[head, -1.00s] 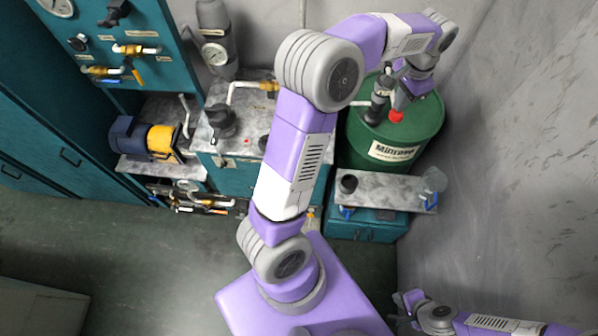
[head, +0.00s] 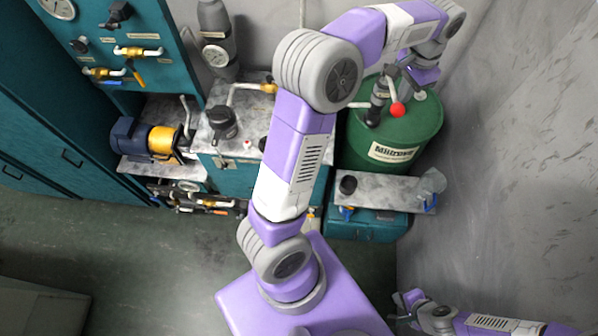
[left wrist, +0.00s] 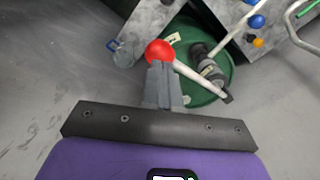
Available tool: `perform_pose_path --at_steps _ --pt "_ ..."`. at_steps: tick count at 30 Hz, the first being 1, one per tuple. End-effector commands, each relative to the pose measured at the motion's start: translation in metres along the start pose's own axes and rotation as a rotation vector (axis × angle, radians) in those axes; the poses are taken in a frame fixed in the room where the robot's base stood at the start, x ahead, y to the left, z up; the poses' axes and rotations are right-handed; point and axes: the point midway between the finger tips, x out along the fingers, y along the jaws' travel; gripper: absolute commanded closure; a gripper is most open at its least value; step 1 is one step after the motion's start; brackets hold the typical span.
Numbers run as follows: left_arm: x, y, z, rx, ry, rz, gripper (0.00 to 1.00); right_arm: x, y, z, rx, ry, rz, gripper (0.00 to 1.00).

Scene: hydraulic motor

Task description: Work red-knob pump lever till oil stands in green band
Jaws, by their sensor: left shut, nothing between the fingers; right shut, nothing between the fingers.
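The red knob (head: 397,110) tops a pale pump lever (head: 391,92) on the dark hand pump (head: 378,98), which stands on the green drum (head: 408,130). In the left wrist view the red knob (left wrist: 160,51) is just beyond my left gripper's fingertips (left wrist: 160,68), with the lever (left wrist: 200,80) running right to the pump (left wrist: 208,66). My left gripper (head: 408,72) is shut and empty beside the lever; I cannot tell whether it touches the knob. My right gripper (head: 403,303) is shut and empty at the lower right. I cannot make out an oil level or green band.
A grey-topped stand (head: 385,188) with a dark cup and a clear vessel is in front of the drum. A wall (head: 500,150) rises close on the right. A teal panel (head: 125,40) with gauges and valves and a yellow-and-blue motor (head: 145,138) are at left.

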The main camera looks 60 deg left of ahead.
Motion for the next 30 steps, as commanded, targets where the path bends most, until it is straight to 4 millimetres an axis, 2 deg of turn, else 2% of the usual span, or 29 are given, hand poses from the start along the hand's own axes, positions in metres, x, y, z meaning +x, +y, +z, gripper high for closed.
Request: perform_pose_path --at_steps 5,16,30 --pt "-0.004 0.0 0.0 0.0 0.002 0.0 1.0 0.0 0.0 0.0 0.0 0.0 0.0 1.0" --pt "-0.037 0.0 -0.001 0.001 0.002 0.0 1.0 0.0 0.0 0.0 0.0 0.0 0.0 1.0" --pt "-0.04 0.0 0.0 0.0 0.0 0.0 1.0 0.0 0.0 0.0 0.0 0.0 0.0 1.0"
